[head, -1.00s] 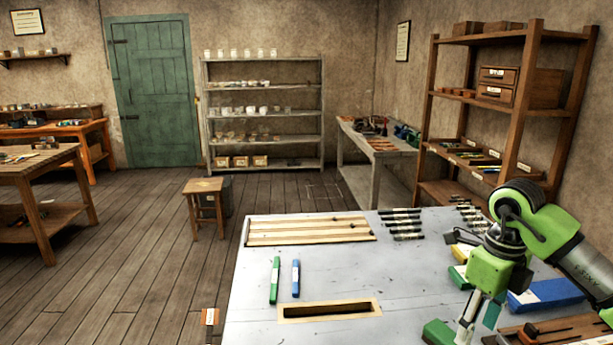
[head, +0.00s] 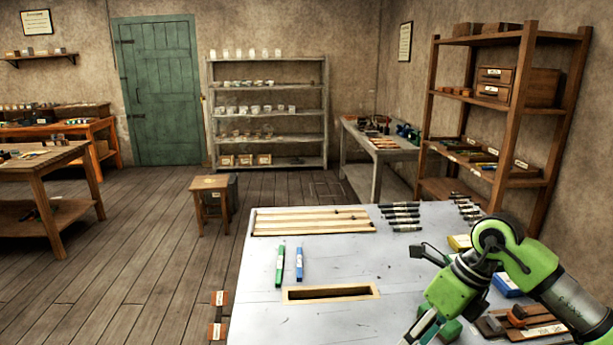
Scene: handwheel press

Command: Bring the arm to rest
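My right arm (head: 515,255), green and dark grey, reaches in from the right over the white-grey table (head: 345,258). It is bent, with its wrist low over the front right part of the table. My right gripper (head: 422,328) points down and left at the bottom edge of the picture. Its fingertips are partly cut off, so I cannot tell whether it is open or shut. My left arm and gripper do not show.
A slotted wooden frame (head: 333,300), a green pen-like piece (head: 280,266) and a blue one (head: 299,264) lie left of my gripper. A slatted wooden board (head: 312,222) and several dark cylinders (head: 402,219) lie behind. A wooden tray (head: 535,331) sits at right.

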